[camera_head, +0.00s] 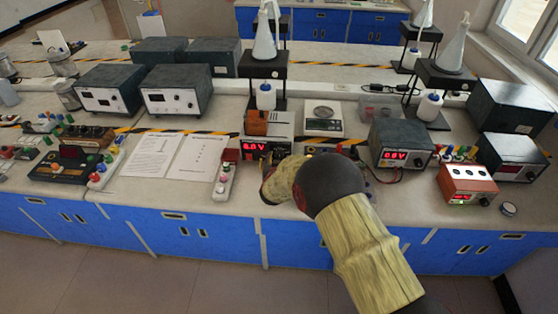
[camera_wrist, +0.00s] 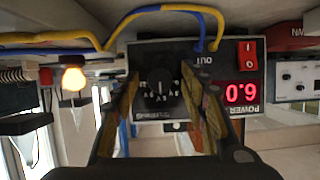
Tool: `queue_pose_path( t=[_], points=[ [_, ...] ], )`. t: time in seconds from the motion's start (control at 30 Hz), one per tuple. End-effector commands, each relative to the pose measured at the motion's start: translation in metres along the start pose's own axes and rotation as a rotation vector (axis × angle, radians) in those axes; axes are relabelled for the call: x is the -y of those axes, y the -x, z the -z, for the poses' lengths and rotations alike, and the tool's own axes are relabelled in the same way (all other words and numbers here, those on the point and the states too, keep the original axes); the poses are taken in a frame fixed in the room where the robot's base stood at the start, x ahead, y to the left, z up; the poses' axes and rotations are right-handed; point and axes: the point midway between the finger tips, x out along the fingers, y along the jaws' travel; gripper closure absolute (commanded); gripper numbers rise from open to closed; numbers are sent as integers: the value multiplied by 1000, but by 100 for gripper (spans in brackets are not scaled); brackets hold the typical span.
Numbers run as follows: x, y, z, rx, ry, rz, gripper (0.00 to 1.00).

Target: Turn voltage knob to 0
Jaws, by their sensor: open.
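The power supply (camera_wrist: 228,55) is a dark box with a lit red display (camera_wrist: 241,90), a red switch (camera_wrist: 247,55) and the label POWER, seen upside down in the wrist view. Its round black voltage knob (camera_wrist: 160,84) with a dial scale sits between my fingers. My gripper (camera_wrist: 159,78) is open, one finger on each side of the knob; contact cannot be told. In the head view the power supply display (camera_head: 255,146) glows red, seemingly 6.0V or 0.0V, and my arm and gripper (camera_head: 274,178) hide the knob.
A similar supply (camera_head: 402,145) with a red display stands to the right, near an orange meter (camera_head: 467,184). A red-and-white switch strip (camera_head: 224,180) and papers (camera_head: 172,156) lie to the left. Blue and yellow wires (camera_wrist: 175,12) run from the supply's output.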

Motion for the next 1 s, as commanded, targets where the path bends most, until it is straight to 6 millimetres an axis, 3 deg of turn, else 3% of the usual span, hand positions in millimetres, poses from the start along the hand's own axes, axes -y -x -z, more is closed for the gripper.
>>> queue_pose_path(
  t=[0.8,1.0],
  points=[
    [0,0,0,0,0,0,99],
    [0,1,1,0,9,-4,100]
  ],
)
